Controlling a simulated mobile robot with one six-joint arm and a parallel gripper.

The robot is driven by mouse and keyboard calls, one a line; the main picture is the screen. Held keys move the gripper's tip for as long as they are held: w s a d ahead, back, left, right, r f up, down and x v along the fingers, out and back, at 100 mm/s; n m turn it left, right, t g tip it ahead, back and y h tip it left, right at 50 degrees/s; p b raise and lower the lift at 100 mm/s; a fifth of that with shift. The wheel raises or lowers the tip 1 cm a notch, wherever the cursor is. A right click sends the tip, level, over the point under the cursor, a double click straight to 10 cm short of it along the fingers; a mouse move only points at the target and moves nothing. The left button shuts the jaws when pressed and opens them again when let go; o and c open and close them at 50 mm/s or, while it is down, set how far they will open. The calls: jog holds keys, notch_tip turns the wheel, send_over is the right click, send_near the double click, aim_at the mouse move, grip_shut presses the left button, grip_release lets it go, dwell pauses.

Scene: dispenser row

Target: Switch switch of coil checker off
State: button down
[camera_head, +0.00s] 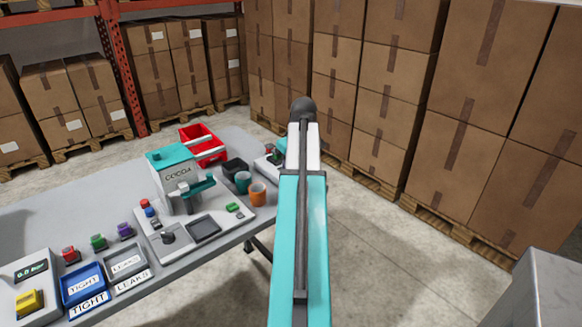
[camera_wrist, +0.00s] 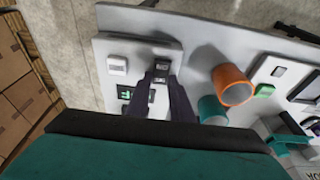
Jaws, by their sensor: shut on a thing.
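The coil checker (camera_wrist: 105,85) is a pale grey panel in the wrist view. It has a small dark switch (camera_wrist: 162,66), a white square button (camera_wrist: 117,65) and a dark display with green characters (camera_wrist: 125,93). The display is partly hidden by a finger, so I cannot read it in full. My gripper (camera_wrist: 163,82) has its two dark fingers at the switch and is shut on it. Which way the switch is set I cannot tell. In the head view the coil checker (camera_head: 268,163) is mostly hidden behind my arm, and the gripper is out of sight.
An orange cup (camera_wrist: 234,86) and a teal cup (camera_wrist: 212,110) stand close beside the gripper. A cocoa dispenser (camera_head: 172,168), a red crate (camera_head: 203,144) and LEAKS and TIGHT trays share the table (camera_head: 50,218). Stacked cartons (camera_head: 400,80) stand behind.

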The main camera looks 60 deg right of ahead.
jog(key=shift+w+d+r+g+p, duration=0.2)
jog(key=shift+g+p, duration=0.1)
jog(key=shift+p, duration=0.25)
jog(key=shift+f+g+y+p, duration=0.2)
jog(key=shift+g+y+p, duration=0.1)
jog(key=shift+g+p, duration=0.1)
jog(key=shift+a, duration=0.1)
jog(key=c, duration=1.6)
grip_release()
jog(key=shift+f, duration=0.1)
jog(key=shift+o, duration=0.2)
notch_tip(320, 180, up, 14)
jog(key=s+b, duration=0.1)
jog(key=b, duration=0.1)
jog(key=shift+s+a, duration=0.15)
jog(key=shift+a, duration=0.05)
jog(key=shift+s+f, duration=0.1)
jog(key=shift+f, duration=0.05)
